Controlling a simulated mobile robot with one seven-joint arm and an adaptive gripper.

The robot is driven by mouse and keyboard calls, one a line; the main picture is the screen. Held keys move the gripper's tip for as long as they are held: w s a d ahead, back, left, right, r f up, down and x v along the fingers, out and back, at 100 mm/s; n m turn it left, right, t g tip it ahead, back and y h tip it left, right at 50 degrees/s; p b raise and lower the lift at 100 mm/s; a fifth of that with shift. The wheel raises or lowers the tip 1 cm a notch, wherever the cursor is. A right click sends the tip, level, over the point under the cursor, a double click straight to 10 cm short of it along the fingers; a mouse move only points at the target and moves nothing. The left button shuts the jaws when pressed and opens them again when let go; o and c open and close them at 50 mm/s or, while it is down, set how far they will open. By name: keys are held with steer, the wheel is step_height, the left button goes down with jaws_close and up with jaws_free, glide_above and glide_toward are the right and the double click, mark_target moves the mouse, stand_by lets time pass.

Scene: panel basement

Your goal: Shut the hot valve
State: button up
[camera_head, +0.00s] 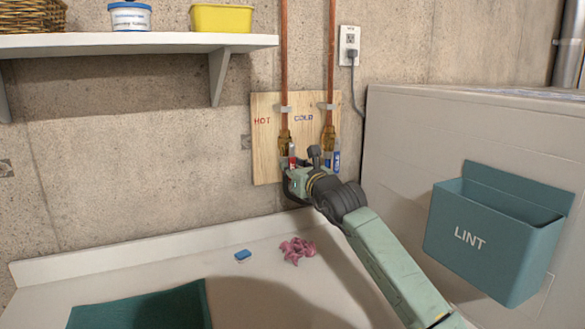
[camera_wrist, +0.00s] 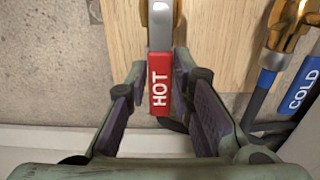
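The hot valve's red lever, marked HOT (camera_wrist: 158,85), hangs straight down from its brass valve in the wrist view. In the head view a bit of red on the hot valve (camera_head: 291,150) shows under the left copper pipe, partly hidden by my gripper. My gripper (camera_wrist: 160,105) is open, with one finger on each side of the red lever; I cannot tell if either finger touches it. In the head view my gripper (camera_head: 291,182) is at the lower part of the wooden board.
The cold valve's blue lever (camera_wrist: 300,90) hangs close to the right. A wooden board (camera_head: 265,150) backs both pipes. A white machine with a teal LINT bin (camera_head: 480,260) stands right. A blue sponge (camera_head: 243,255) and pink cloth (camera_head: 297,249) lie below.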

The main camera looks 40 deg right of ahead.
jaws_close()
